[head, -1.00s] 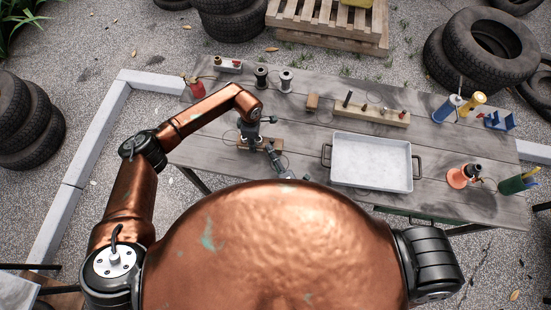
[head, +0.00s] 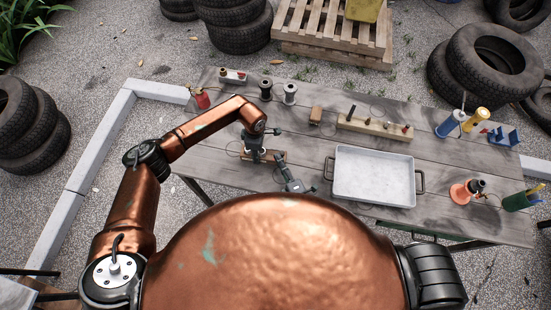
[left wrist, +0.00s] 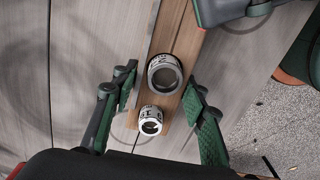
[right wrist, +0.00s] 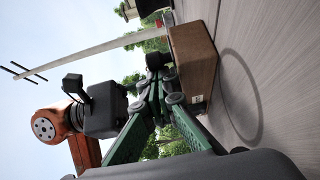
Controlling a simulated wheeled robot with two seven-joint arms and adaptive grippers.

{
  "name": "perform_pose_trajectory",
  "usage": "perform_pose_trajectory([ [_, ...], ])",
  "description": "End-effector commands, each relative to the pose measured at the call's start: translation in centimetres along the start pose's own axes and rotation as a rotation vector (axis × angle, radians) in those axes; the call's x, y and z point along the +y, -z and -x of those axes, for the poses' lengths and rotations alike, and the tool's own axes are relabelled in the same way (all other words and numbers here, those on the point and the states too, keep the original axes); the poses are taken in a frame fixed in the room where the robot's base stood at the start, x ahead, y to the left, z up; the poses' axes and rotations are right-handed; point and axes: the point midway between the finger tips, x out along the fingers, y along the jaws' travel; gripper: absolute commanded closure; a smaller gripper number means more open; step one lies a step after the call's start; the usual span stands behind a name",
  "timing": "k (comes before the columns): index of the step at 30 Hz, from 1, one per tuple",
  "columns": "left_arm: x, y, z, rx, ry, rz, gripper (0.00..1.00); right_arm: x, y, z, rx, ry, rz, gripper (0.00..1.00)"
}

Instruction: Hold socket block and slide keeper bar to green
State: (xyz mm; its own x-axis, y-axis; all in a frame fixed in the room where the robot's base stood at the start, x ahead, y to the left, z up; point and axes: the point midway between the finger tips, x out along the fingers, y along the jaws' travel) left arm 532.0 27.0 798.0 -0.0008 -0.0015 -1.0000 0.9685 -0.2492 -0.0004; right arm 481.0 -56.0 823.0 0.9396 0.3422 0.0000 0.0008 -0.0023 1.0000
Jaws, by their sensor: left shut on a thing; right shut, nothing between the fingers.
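The socket block, a brown wooden block (head: 279,155), lies on the table at the front left in the head view. In the left wrist view the block (left wrist: 182,38) carries two pale lettered rings (left wrist: 164,73). My right gripper (head: 283,162) is shut and empty, close to the block's right end. I cannot make out the keeper bar or a green mark.
A grey metal tray (head: 374,176) stands to the right of my right gripper. Behind are a small brown block (head: 316,115), a long wooden rack (head: 375,127) and two spools (head: 290,93). A red-orange funnel-like piece (head: 461,193) stands at the right.

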Motion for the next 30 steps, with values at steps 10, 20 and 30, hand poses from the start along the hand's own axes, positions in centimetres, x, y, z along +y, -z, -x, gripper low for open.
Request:
perform_pose_trajectory([
  [10, 0.1, 0.3, 0.0, 0.005, 0.0, 0.003, 0.91, -0.2, -0.3, 0.9, -0.004, 0.002, 0.004, 1.0],
  [20, 0.0, 0.3, 0.0, 0.005, 0.001, 0.002, 0.91, -0.2, -0.1, 6.8, -0.002, 0.004, 0.002, 1.0],
  [30, 0.0, 0.2, -0.1, 0.004, 0.001, 0.0, 0.91, 0.0, 0.0, 9.9, -0.001, 0.0, 0.001, 1.0],
])
